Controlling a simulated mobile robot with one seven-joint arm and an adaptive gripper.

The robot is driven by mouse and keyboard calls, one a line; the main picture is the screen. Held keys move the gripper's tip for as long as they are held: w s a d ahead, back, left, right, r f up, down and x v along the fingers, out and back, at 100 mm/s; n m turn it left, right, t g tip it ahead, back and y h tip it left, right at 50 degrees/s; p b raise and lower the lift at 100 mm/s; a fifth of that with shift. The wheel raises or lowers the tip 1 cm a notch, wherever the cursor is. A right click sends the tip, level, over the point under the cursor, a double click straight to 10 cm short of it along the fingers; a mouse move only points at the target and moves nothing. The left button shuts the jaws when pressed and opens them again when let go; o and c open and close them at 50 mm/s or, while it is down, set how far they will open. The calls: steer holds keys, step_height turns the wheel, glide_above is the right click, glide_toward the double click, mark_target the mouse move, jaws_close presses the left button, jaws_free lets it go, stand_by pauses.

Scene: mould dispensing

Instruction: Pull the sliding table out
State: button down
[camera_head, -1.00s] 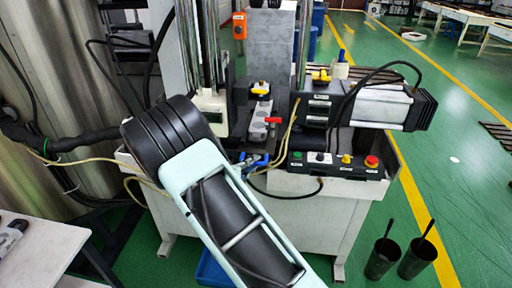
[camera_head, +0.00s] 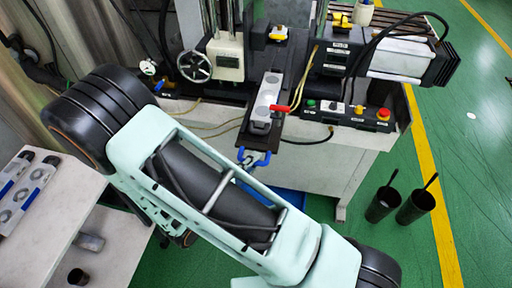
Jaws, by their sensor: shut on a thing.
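The sliding table (camera_head: 283,130) is a dark plate that sticks out past the front of the machine's bench. A silver block-like mould (camera_head: 264,105) lies on it, with a red lever (camera_head: 280,108) at its right side. A blue handle (camera_head: 262,160) is at the table's front edge. My gripper (camera_head: 251,161) is at this handle and shut on it. Only a small grey part of the gripper shows; my pale green arm hides the rest.
A control box (camera_head: 345,113) with buttons stands on the bench right of the table, and a handwheel (camera_head: 194,66) is at left. A white side table (camera_head: 45,235) holds similar silver blocks. Two dark cups (camera_head: 383,205) stand on the open green floor at right.

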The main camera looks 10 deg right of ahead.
steer(key=shift+s+a, duration=0.2)
steer(key=shift+s, duration=0.35)
steer(key=c, duration=2)
jaws_free()
steer(key=shift+o, duration=0.2)
steer(key=v, duration=1.2)
steer(key=shift+w+r, duration=0.1)
steer(key=shift+r, duration=0.05)
